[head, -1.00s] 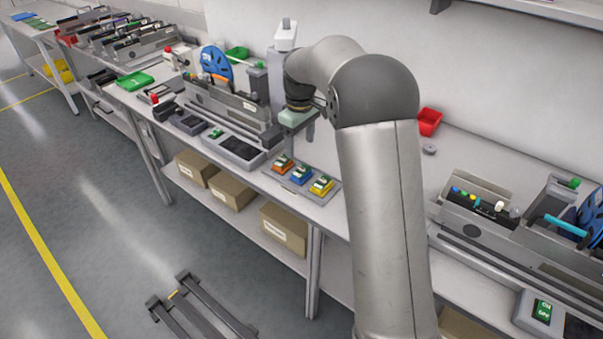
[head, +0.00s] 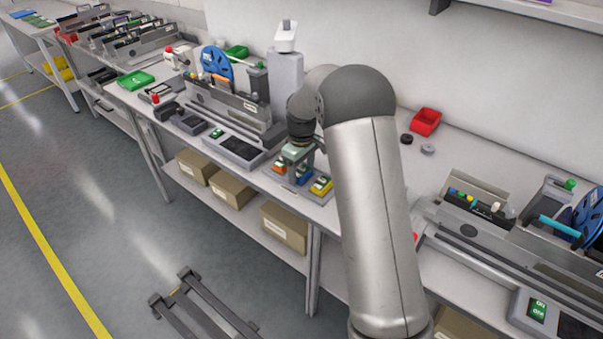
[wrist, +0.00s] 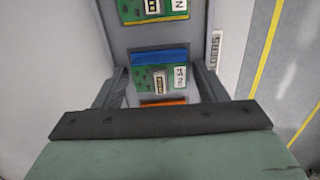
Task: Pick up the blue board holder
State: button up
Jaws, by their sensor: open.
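The blue board holder (wrist: 160,56) carries a green board with a small component and a white label. It lies on a grey tray between the orange holder (wrist: 163,101) and the yellow holder (wrist: 152,21). In the head view the blue holder (head: 301,179) is partly hidden by my gripper (head: 297,168). In the wrist view my gripper (wrist: 160,80) is open, with one finger on each side of the blue holder. Nothing is held. I cannot tell whether the fingers touch the holder.
The grey tray (wrist: 120,40) bears a printed label along its side. A grey machine (head: 230,115) stands left of it on the bench. A red bin (head: 426,121) and black and grey rings lie toward the back right. Bench surface right of the tray is partly hidden by my arm.

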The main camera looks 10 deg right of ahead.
jog(key=c, duration=0.8)
jog(key=shift+r, duration=0.1)
